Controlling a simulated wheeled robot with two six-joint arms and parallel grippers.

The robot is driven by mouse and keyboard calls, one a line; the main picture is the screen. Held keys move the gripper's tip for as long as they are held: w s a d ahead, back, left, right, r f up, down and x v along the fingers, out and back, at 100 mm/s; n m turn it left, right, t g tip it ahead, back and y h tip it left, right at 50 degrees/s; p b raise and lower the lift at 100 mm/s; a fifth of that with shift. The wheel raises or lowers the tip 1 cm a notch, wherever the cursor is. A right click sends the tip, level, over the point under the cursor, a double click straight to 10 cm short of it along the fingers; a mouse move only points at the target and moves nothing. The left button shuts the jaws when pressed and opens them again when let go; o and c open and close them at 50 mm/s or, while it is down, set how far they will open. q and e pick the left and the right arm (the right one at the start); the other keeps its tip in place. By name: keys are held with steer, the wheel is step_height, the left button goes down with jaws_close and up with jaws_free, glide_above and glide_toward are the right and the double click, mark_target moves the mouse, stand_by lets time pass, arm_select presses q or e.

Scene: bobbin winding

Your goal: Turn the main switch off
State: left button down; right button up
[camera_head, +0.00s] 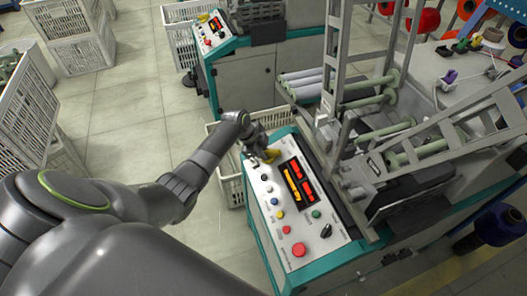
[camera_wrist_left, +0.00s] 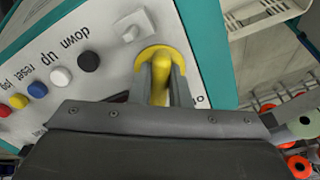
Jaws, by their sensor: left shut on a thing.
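The main switch (camera_head: 271,156) is a yellow rotary knob at the far end of the white control panel (camera_head: 275,212). In the left wrist view its yellow handle (camera_wrist_left: 161,72) stands on a round yellow base. My left gripper (camera_head: 262,149) is shut on the handle, with one grey finger on each side. The handle lies lengthwise between the fingers, and its lower part is hidden by the gripper body. Most lettering around the switch is covered. My right gripper is not in view.
Black, white, blue, yellow and red buttons run along the panel beside a lit display (camera_head: 296,184). A large red button (camera_head: 298,250) sits at the near end. Metal frames with green rollers (camera_head: 385,100) rise to the right.

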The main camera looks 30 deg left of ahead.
arm_select(q)
steer(key=shift+r+n, duration=0.1)
steer(key=shift+n, duration=0.2)
steer(key=shift+n+p, duration=0.85)
steer(key=shift+n, duration=0.05)
steer(key=n+p, duration=0.2)
steer(key=n, duration=0.1)
steer(key=n+p, duration=0.2)
steer(key=n, duration=0.2)
steer(key=shift+s+d+n, duration=0.1)
steer(key=shift+n, duration=1.1)
steer(key=shift+p, duration=0.3)
steer(key=c, duration=1.4)
jaws_free()
steer(key=shift+o, duration=0.2)
